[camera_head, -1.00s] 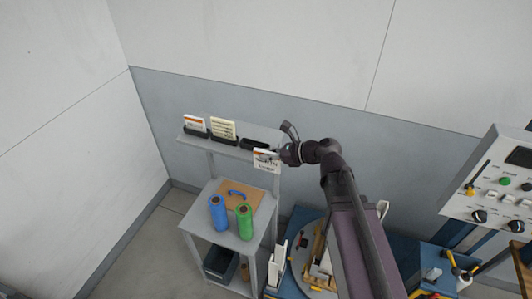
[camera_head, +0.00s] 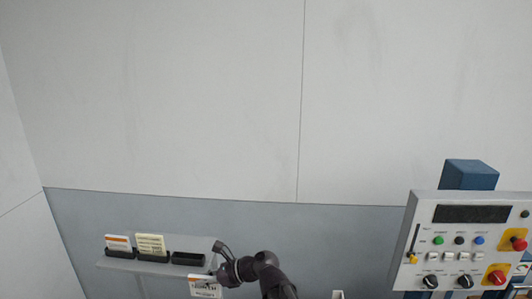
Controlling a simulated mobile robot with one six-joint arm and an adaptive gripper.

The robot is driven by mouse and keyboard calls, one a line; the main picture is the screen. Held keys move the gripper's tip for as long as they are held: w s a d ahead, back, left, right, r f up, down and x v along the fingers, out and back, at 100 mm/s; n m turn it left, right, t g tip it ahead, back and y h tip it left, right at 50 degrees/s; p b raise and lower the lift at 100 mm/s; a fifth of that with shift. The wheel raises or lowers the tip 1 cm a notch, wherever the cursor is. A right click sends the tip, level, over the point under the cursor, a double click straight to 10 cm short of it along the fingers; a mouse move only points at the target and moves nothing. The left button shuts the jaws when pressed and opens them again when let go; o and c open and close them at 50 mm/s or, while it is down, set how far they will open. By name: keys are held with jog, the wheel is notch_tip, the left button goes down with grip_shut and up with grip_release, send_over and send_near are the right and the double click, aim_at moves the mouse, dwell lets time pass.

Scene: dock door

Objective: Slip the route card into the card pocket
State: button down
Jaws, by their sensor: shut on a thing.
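My gripper (camera_head: 217,279) is at the bottom of the view, left of centre, shut on a white card (camera_head: 204,289) with dark lettering and an orange band. The card hangs upright, in front of and below the right end of a grey shelf. Its lower edge is cut off by the frame, and the fingertips are too small to make out clearly. I cannot make out for certain which thing is the card pocket.
On the shelf (camera_head: 103,264) stand black holders: one with an orange-topped card (camera_head: 118,242), one with cream cards (camera_head: 151,243), and an empty black holder (camera_head: 188,259) at right. A control panel (camera_head: 468,247) stands at far right. The wall above is bare.

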notch_tip(320, 180, down, 15)
jog(key=b, duration=1.3)
jog(key=shift+r, duration=0.2)
jog(key=shift+s, duration=0.15)
